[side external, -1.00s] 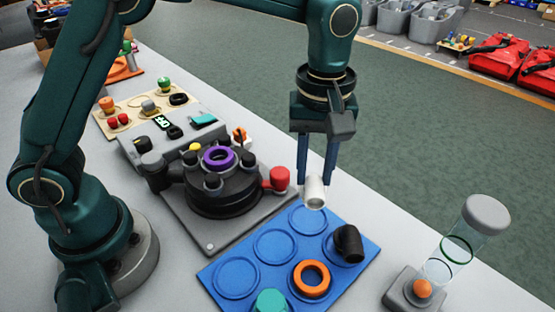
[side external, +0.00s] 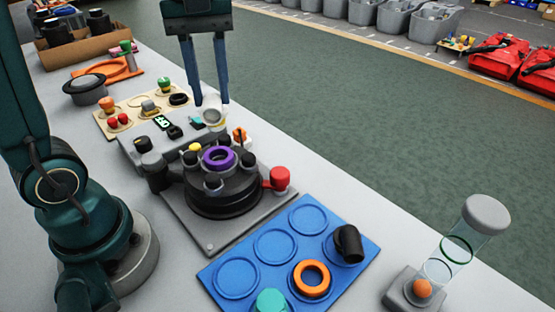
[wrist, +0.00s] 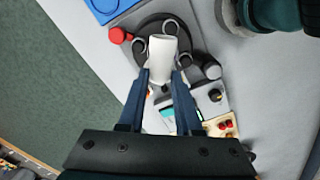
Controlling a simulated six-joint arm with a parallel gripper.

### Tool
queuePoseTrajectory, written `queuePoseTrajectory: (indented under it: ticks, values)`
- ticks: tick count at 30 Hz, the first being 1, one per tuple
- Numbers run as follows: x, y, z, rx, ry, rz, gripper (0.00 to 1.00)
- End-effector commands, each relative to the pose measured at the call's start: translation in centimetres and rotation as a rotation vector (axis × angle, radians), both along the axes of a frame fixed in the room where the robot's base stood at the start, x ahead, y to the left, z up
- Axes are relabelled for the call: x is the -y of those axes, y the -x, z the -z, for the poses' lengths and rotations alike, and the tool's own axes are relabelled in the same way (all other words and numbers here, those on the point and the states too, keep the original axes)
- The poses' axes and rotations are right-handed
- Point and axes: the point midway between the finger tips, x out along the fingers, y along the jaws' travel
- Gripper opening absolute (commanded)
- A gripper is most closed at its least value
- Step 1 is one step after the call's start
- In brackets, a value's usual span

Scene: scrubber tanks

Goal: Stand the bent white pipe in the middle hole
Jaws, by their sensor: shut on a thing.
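The bent white pipe (side external: 213,114) is held between the blue fingers of my gripper (side external: 208,100). In the side view it hangs above the control panel area, behind the black round fixture (side external: 222,197). In the wrist view the white pipe (wrist: 163,55) sits between the fingertips of my gripper (wrist: 161,78), with its open end showing. A purple ring (side external: 219,159) marks the middle of the black fixture, with several small black posts around it. In the wrist view the pipe covers part of this fixture. I cannot tell which opening is the middle hole.
A blue tray (side external: 291,262) holds a black elbow (side external: 347,243), an orange ring (side external: 311,279) and a teal piece (side external: 270,301). A red knob (side external: 280,178) stands beside the fixture. A tan board (side external: 125,112) with knobs lies behind.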

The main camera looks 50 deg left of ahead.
Motion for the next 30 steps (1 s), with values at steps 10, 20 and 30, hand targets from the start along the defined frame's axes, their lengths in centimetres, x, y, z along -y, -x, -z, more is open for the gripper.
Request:
queuePoseTrajectory:
  ticks: [10,20,30]
  values:
    - [-1.1,0.1,0.3,-0.003,0.001,-0.053,0.0]
    - [-1.1,0.1,3.4,-0.004,0.0,-0.053,0.0]
    - [-1.1,0.1,5.2,-0.001,0.0,-0.052,0.0]
